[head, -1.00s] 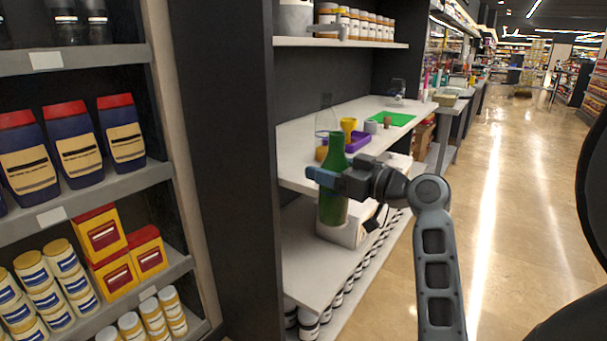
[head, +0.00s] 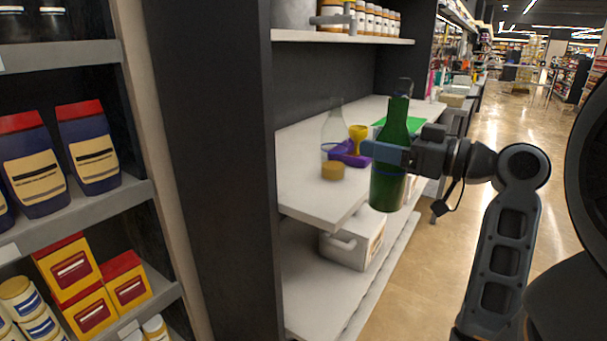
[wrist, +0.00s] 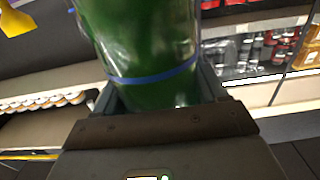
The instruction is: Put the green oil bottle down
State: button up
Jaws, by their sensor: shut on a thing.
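The green oil bottle (head: 388,190) is held upright in my gripper (head: 385,152). My gripper is shut around the bottle's upper body. In the head view the bottle appears in front of the white counter (head: 305,190), near its front edge, and its base shows lower than the counter top. In the wrist view the green bottle (wrist: 145,45) fills the space between the fingers, with a blue band around it. The far side of the bottle is hidden.
A white box (head: 352,246) sits on the shelf below. The counter's near left part is clear.

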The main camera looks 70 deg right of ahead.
jog(key=f+p+x, duration=0.2)
jog(key=f+x, duration=0.1)
jog(key=x, duration=1.4)
jog(key=shift+w+f, duration=0.15)
jog(key=shift+w, duration=0.05)
jog(key=shift+a, duration=0.1)
jog(key=shift+f, duration=0.2)
jog(key=o, duration=1.7)
jog(key=shift+c, duration=0.2)
jog(key=shift+r, duration=0.15)
jog(key=b+v, duration=0.2)
jog(key=v, duration=1)
